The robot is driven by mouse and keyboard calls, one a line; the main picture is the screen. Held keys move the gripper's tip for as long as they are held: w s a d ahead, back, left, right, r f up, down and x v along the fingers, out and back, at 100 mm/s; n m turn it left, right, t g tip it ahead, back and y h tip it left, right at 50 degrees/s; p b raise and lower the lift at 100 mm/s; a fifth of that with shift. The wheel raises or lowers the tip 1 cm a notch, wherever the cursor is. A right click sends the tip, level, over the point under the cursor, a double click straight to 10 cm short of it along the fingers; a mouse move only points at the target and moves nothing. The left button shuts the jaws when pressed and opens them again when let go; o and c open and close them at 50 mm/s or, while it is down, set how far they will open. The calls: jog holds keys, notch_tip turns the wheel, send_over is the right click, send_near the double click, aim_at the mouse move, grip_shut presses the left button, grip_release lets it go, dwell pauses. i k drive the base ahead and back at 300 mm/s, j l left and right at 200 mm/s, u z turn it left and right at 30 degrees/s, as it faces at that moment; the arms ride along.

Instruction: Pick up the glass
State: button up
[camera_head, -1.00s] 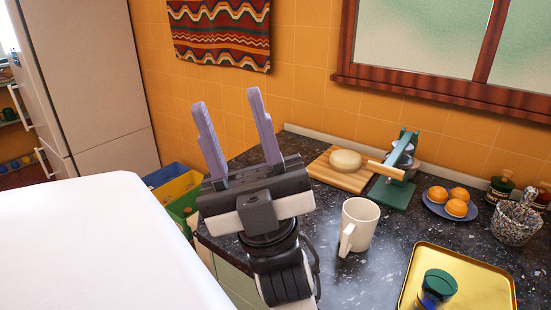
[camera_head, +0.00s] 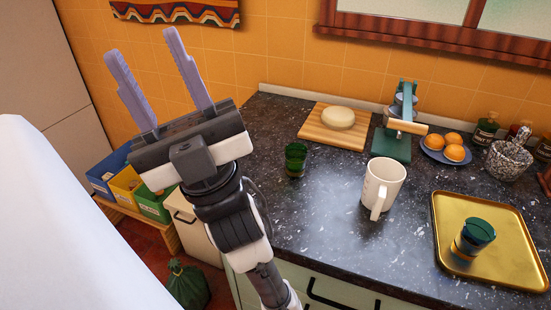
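A small dark green glass (camera_head: 295,160) stands upright on the dark speckled counter (camera_head: 310,235), left of the white mug. Nothing is between the fingers. It is well away from both glasses.
A white mug (camera_head: 382,187) stands mid-counter. Behind it are a cutting board (camera_head: 323,133) with a round pale item, a green press (camera_head: 392,145) and a plate of oranges (camera_head: 437,157). A mortar (camera_head: 508,160) stands at right. Coloured bins (camera_head: 155,204) sit below, left of the counter.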

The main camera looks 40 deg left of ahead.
aim_at(295, 154)
jog(key=k+j, duration=0.1)
jog(key=j, duration=0.35)
jog(key=k+j, duration=0.15)
jog(key=j, duration=0.3)
jog(key=k+j, duration=0.1)
jog(key=j, duration=0.4)
jog(key=k+j, duration=0.1)
jog(key=j, duration=0.35)
